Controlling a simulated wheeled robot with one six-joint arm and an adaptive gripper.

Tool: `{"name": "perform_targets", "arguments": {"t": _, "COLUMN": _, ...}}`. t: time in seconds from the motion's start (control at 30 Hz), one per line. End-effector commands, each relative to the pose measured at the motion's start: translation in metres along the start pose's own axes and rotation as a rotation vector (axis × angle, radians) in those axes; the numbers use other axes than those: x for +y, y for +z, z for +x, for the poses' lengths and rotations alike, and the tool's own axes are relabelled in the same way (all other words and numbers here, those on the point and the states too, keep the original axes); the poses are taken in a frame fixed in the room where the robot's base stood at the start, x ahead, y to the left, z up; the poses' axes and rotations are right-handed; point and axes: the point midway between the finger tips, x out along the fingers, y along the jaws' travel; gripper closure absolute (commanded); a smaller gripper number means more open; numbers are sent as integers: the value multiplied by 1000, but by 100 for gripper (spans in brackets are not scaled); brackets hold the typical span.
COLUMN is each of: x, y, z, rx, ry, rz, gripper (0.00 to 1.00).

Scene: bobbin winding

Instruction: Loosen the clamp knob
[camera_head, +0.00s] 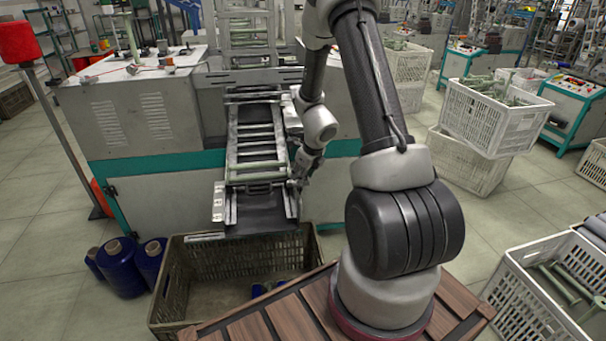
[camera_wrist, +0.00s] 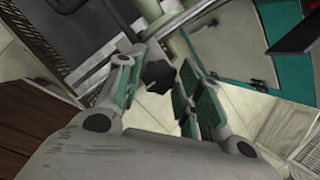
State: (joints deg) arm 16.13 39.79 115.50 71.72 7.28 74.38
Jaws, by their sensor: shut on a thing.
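The clamp knob (camera_wrist: 158,75) is a dark, lobed knob between the two fingers of my gripper (camera_wrist: 164,70) in the wrist view. My gripper is shut on it, with a green-padded finger on each side. A pale bar lies just beyond the knob. In the head view my gripper (camera_head: 298,182) is at the right side of the lower end of the sloping rack (camera_head: 232,150). The knob is too small and too covered to make out there.
A brown slatted crate (camera_head: 180,290) stands on the floor below the rack, with blue items inside. Blue spools (camera_head: 120,268) stand left of it. The grey and teal machine (camera_head: 150,130) is behind. White crates (camera_head: 490,115) stand at the right.

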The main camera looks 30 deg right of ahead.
Motion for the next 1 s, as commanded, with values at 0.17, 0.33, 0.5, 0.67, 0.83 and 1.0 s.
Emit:
{"name": "perform_targets", "arguments": {"t": 0.17, "x": 0, "y": 0, "z": 0, "rx": -1, "ry": 15, "rz": -60, "gripper": 88}}
{"name": "perform_targets", "arguments": {"t": 0.33, "x": -1, "y": 0, "z": 0, "rx": 0, "ry": 43, "rz": -172, "gripper": 88}}
{"name": "perform_targets", "arguments": {"t": 0.5, "x": -1, "y": 1, "z": 0, "rx": 0, "ry": 79, "rz": -321, "gripper": 88}}
{"name": "perform_targets", "arguments": {"t": 0.67, "x": -2, "y": 1, "z": 0, "rx": -1, "ry": 114, "rz": -469, "gripper": 88}}
{"name": "perform_targets", "arguments": {"t": 0.83, "x": -2, "y": 1, "z": 0, "rx": 0, "ry": 153, "rz": -627, "gripper": 88}}
{"name": "perform_targets", "arguments": {"t": 1.0, "x": -2, "y": 2, "z": 0, "rx": -1, "ry": 192, "rz": -784, "gripper": 88}}
